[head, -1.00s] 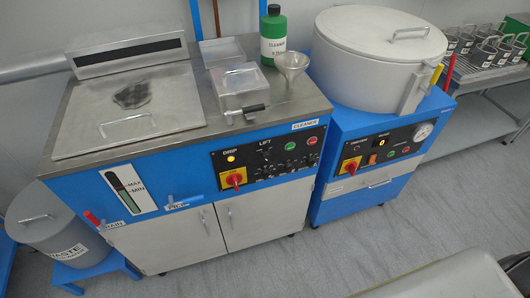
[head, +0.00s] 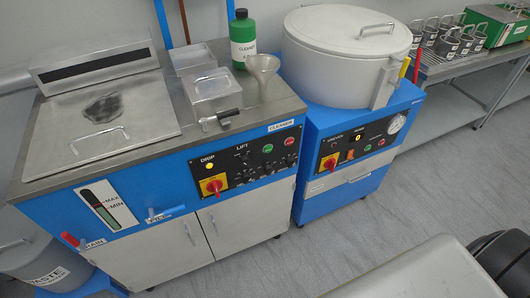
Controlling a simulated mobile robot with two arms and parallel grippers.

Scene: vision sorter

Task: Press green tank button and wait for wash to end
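The blue wash tank (head: 150,190) stands at the left with its metal lid (head: 100,110) down. Its black control panel (head: 240,165) faces me. The round green button (head: 267,148) sits on the panel's upper right, left of a red button (head: 289,141). A yellow lamp (head: 210,166) under the DRIP label looks lit. A red rotary switch on a yellow plate (head: 213,185) is below it. A level gauge (head: 105,205) marked MAX and MIN shows green in its lower part. Neither gripper is in view, and nothing touches the button.
A green cleaner bottle (head: 243,40), a funnel (head: 262,65) and metal boxes (head: 214,88) stand on the tank's top. A second blue machine with a round lidded drum (head: 340,60) is to the right. A waste bin (head: 45,268) is lower left. Grey floor (head: 420,190) is open in front.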

